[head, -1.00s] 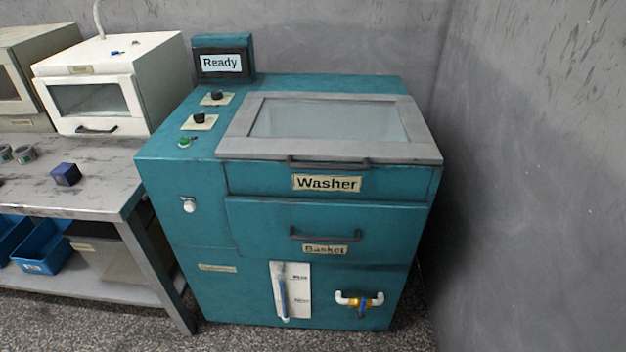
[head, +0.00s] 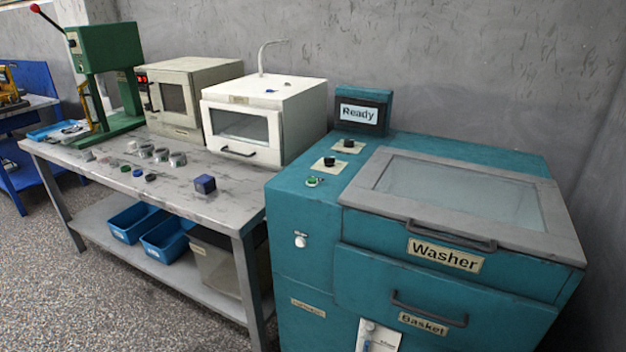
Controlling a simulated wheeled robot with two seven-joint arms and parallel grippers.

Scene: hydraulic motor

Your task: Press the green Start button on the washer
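The teal washer (head: 300,225) stands at the right in the head view, with its grey-framed glass lid (head: 400,205) closed. The small green Start button (head: 312,181) sits on the washer's top at the left front, below two black knobs. A display (head: 358,114) at the back of the top reads "Ready". The Basket drawer (head: 370,290) is shut. Neither of my grippers is in view.
A grey workbench (head: 215,215) stands left of the washer, bearing a white cabinet (head: 300,105), a beige oven-like box (head: 190,132), a green press (head: 105,48) and small parts. Blue bins (head: 168,240) sit on its lower shelf. The speckled floor (head: 100,300) in front is clear.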

